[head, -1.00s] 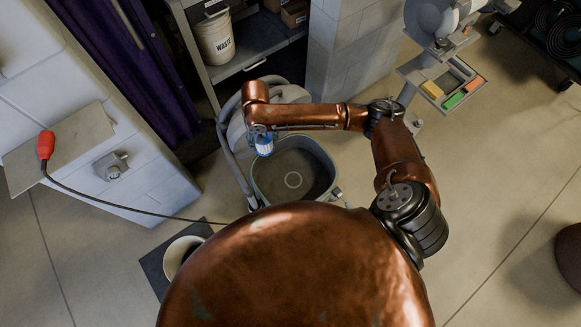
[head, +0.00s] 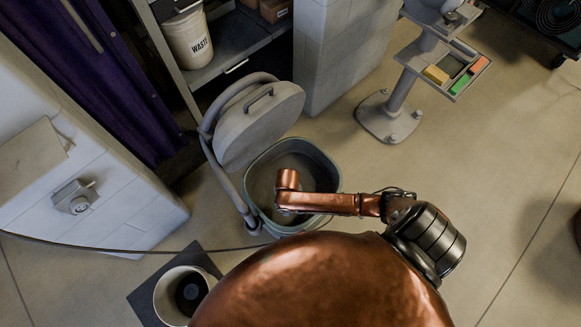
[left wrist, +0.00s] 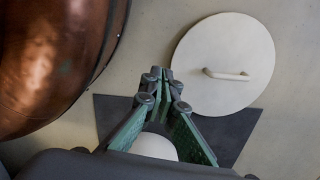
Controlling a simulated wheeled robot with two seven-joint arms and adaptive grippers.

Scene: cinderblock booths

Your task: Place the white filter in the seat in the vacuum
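The vacuum (head: 330,184) is a grey-blue open tub on the floor; its round grey lid (head: 262,128) with a handle is tipped up behind it. My right arm reaches over the tub, its copper wrist above the near part of the opening. The right gripper is mostly hidden beneath the wrist. I cannot make out the white filter or the seat. My left gripper (left wrist: 164,75) shows only in the left wrist view, its green-padded fingers meeting at the tips. A white rounded thing (left wrist: 152,146) shows between the finger bases; I cannot tell whether it is held.
A white bucket (head: 163,287) stands on a dark mat (head: 143,298) near my body. The left wrist view shows a pale round lid (left wrist: 222,40) overlapping a dark mat (left wrist: 238,128). A cable (head: 120,249) crosses the floor left of the tub.

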